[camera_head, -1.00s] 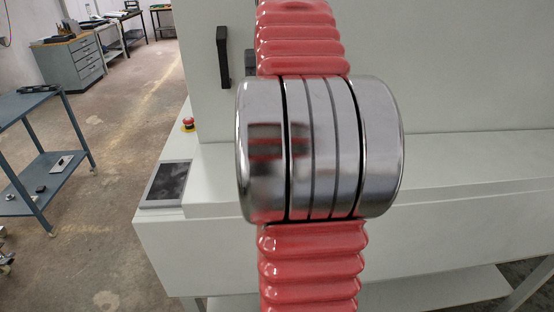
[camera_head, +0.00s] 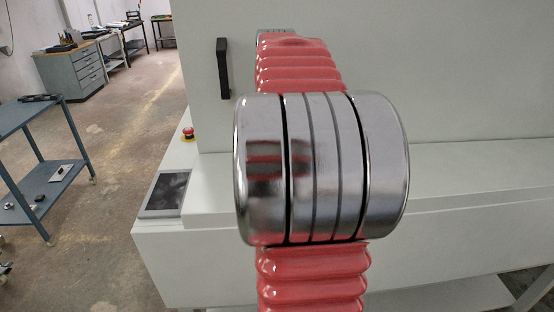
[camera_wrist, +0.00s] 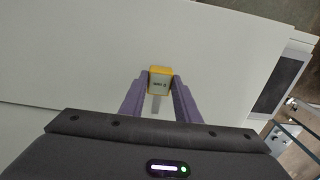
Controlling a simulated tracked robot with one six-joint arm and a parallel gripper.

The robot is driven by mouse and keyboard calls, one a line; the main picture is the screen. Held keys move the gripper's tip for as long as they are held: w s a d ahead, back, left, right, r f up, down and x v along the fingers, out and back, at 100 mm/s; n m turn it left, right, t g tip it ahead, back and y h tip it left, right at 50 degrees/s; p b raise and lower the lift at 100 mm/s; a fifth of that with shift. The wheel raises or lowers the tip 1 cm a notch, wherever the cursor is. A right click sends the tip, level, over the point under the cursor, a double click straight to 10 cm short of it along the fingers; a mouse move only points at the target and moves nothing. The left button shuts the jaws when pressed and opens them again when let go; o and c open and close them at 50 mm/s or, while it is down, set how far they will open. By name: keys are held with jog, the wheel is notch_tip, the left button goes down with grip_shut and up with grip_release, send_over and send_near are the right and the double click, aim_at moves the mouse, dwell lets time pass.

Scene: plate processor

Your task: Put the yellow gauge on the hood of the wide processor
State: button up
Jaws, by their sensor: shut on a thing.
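The yellow gauge (camera_wrist: 159,80), with a pale grey face, is held between the purple fingertips of my gripper (camera_wrist: 160,84) in the wrist view. It is over a broad white surface of the wide processor (camera_wrist: 80,60); I cannot tell whether it touches. In the head view the processor (camera_head: 460,80) is a large white machine with an upper housing and a front ledge. My arm stands in front of it and hides its middle. The gauge and my fingers do not show in the head view.
A black handle (camera_head: 223,68) is on the upper housing. A red button (camera_head: 189,133) and a dark screen (camera_head: 166,193) are at the processor's left end; the screen (camera_wrist: 280,82) also shows in the wrist view. A blue table (camera_head: 30,112) stands at left, with bare floor between.

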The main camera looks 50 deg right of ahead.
jog(key=shift+f, duration=0.75)
jog(key=shift+f, duration=0.1)
jog(key=o, duration=1.2)
jog(key=shift+c, duration=0.2)
notch_tip(320, 180, up, 12)
